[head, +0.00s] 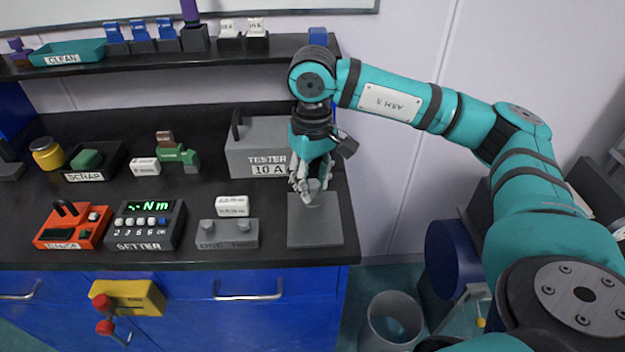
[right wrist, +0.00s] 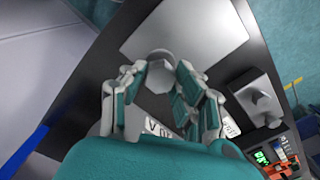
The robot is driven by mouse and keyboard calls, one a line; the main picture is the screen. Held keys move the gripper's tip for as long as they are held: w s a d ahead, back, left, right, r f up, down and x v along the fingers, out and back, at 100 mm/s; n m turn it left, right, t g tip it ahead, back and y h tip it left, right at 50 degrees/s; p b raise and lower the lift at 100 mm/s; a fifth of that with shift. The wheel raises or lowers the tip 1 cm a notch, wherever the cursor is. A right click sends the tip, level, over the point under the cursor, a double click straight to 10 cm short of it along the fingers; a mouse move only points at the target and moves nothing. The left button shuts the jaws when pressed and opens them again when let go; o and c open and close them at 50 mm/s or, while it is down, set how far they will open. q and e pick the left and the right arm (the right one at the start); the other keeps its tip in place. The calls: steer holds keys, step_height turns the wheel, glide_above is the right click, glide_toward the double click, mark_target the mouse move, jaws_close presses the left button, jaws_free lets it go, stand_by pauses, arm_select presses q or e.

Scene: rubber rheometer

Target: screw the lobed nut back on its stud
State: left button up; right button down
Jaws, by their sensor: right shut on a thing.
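My right gripper (head: 308,192) points down over the grey square plate (head: 315,230) at the bench's right end. It is shut on a small grey piece, which looks like the lobed nut (right wrist: 160,77), between its fingers. In the right wrist view the right gripper (right wrist: 158,82) has fingers on both sides of the nut, and the plate (right wrist: 205,30) lies just beyond. My left gripper is not in view.
The grey tester box (head: 255,150) stands close behind and left of the gripper. The ONE TWO block (head: 227,238) sits left of the plate, with a white labelled block (head: 232,206) behind it. The setter (head: 146,225) and orange gauge (head: 72,228) stand farther left.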

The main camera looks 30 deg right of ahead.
steer(key=shift+f+b, duration=0.5)
steer(key=shift+f, duration=0.1)
steer(key=c, duration=0.9)
jaws_free()
jaws_close()
steer(key=m+b, duration=0.1)
steer(key=m, duration=0.1)
steer(key=shift+f+m, duration=0.1)
steer(key=shift+m, duration=1.3)
steer(key=m+b, duration=0.1)
steer(key=m, duration=0.1)
steer(key=shift+m, duration=1.2)
